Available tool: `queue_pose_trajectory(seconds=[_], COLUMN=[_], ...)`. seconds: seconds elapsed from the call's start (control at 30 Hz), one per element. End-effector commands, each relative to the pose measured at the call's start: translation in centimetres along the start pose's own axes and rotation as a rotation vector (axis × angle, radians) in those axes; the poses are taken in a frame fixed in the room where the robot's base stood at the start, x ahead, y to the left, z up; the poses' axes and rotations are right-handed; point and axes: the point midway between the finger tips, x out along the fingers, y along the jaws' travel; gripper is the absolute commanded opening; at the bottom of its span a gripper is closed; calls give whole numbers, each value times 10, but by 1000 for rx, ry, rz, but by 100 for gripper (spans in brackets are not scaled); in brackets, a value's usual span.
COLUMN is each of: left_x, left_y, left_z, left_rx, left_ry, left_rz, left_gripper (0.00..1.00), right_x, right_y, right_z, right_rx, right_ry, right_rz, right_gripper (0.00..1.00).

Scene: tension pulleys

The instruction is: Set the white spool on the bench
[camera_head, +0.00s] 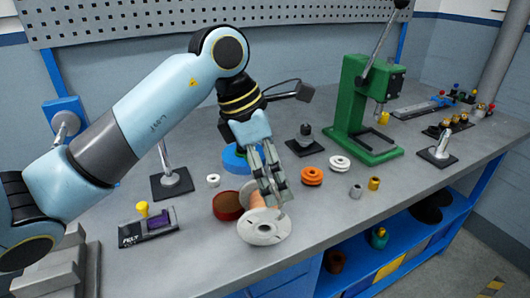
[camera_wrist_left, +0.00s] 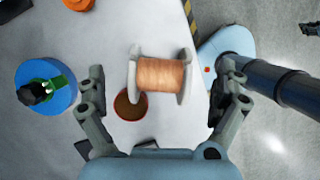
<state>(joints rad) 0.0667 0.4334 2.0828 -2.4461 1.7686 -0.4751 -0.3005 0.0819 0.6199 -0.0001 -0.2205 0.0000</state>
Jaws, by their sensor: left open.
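The white spool (camera_head: 264,227) carries copper-coloured wire and is near the bench's front edge in the head view. One white flange faces the camera, and my fingers hide part of the wire. The left wrist view shows the spool (camera_wrist_left: 160,74) on its side, a flange at each end. My left gripper (camera_head: 275,197) reaches down over it, open. In the left wrist view, its fingers (camera_wrist_left: 164,82) stand either side of the spool with visible gaps. I cannot tell whether the spool's lower edge touches the bench (camera_head: 330,222). My right gripper is not in view.
A red-brown round container (camera_head: 227,207) sits just left of the spool, and a blue round piece (camera_head: 236,160) is behind. Orange (camera_head: 312,176) and white (camera_head: 340,163) pulleys lie to the right. A green press (camera_head: 362,110) stands farther back. The front bench right of the spool is clear.

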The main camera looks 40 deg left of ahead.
Motion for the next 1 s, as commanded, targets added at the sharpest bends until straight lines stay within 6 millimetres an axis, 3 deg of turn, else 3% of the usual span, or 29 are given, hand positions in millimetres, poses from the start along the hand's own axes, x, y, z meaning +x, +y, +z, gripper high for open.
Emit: queue_pose_trajectory(seconds=[0.1, 0.3, 1.0], left_x=[-25, -50, -55], left_y=[2, 0, 0], left_z=[-1, 0, 0], left_rx=[5, 2, 0], left_ry=[2, 0, 0], left_rz=[6, 2, -1], left_gripper=[100, 100, 100], right_x=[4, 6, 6], right_y=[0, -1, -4], right_z=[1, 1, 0], right_rx=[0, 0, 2], right_ry=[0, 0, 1], right_rz=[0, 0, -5], right_gripper=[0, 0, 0])
